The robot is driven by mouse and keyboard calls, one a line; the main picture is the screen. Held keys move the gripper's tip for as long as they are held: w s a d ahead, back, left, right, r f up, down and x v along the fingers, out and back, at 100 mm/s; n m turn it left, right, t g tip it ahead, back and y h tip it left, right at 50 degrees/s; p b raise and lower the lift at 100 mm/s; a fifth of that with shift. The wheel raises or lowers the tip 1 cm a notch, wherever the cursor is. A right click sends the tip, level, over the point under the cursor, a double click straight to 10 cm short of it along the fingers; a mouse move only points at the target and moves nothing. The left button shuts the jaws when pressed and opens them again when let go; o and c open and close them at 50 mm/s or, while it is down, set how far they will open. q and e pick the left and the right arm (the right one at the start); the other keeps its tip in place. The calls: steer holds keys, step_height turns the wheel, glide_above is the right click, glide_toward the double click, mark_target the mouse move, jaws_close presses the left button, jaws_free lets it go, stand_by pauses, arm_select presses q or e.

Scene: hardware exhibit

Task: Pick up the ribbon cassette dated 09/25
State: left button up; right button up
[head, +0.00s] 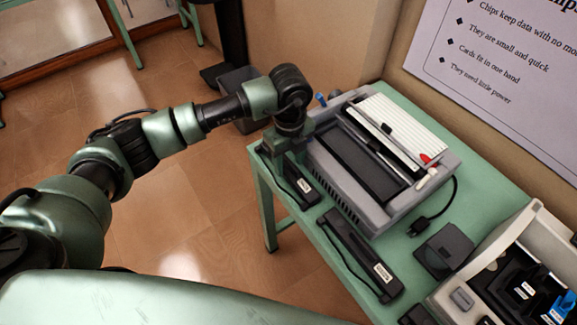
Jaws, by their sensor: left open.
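Two long black ribbon cassettes with small white labels lie along the near edge of the green table (484,205). The far cassette (299,184) is partly hidden under my left gripper. The nearer cassette (358,252) lies fully in view, with a thin dark loop along its side. The label print is too small to read, so I cannot tell which is dated 09/25. My left gripper (286,160) is open and points down at the far end of the far cassette. I cannot tell whether its fingers are around the cassette or above it. My right gripper is out of view.
A grey printer (437,191) with pens and paper on top stands close behind the cassettes. A black plug and cord (419,227), a dark square case (443,250) and a beige box (508,233) of labelled black parts are to the right. A bin (238,80) stands on the floor.

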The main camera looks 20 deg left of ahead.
arm_select(q)
step_height(320, 180, down, 2)
steer(key=shift+f, duration=0.2)
jaws_close()
steer(key=shift+r, duration=0.1)
